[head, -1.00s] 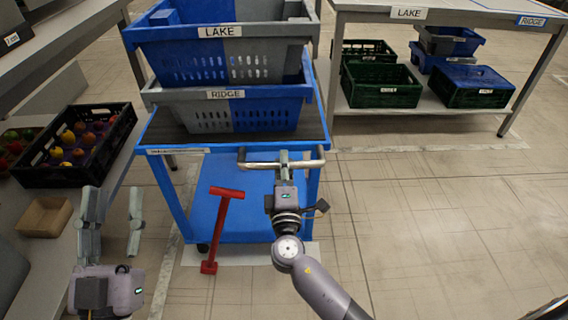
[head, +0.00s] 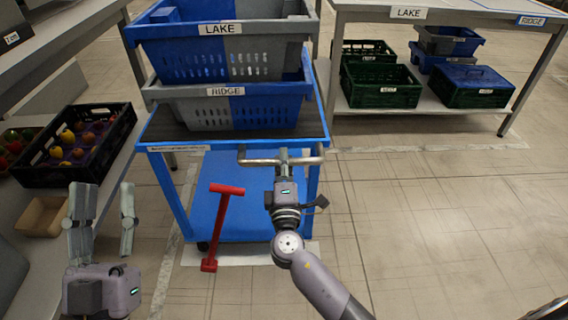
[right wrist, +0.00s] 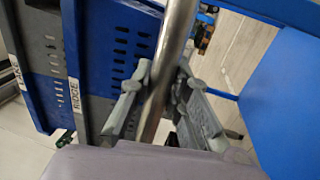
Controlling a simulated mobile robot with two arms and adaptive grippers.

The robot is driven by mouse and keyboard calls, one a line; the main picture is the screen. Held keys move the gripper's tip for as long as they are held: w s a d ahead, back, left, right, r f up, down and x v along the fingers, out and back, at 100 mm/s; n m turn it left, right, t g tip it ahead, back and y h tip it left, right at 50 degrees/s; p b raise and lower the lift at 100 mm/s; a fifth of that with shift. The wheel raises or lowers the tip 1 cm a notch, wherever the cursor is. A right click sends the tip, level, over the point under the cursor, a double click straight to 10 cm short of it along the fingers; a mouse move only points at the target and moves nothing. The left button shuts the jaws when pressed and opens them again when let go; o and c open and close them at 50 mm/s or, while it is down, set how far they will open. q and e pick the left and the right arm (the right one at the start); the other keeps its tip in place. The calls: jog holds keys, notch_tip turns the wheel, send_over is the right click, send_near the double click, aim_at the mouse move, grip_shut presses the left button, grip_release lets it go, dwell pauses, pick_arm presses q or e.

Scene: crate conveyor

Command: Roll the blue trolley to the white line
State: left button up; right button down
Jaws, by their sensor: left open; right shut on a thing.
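The blue trolley (head: 250,215) stands upright in front of me, with a silver push handle (head: 258,163) on its near side. My right gripper (head: 283,157) is shut on this handle near its middle. In the right wrist view the handle bar (right wrist: 170,65) passes between the fingers of the right gripper (right wrist: 160,95). My left gripper (head: 102,195) is open and empty, left of the trolley. A pale white strip (head: 250,256) lies on the floor at the trolley's near end, partly hidden. Another pale line (head: 435,148) crosses the floor at the right.
A LAKE crate (head: 275,42) is stacked on a RIDGE crate (head: 265,105) on the trolley. A red T-shaped bar (head: 221,220) stands at the trolley's near left. A fruit crate (head: 110,138) sits on the left bench. A table (head: 445,15) stands back right. Floor at right is clear.

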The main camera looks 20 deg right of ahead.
jog(key=shift+x, duration=0.85)
pick_arm(q)
jog(key=shift+s+a+r+t+h, duration=0.1)
jog(key=shift+s+r+t+h, duration=0.4)
jog(key=shift+s+r+t, duration=0.5)
pick_arm(e)
jog(key=c, duration=1.5)
grip_release()
jog(key=shift+f, duration=0.15)
jog(key=v, duration=1.2)
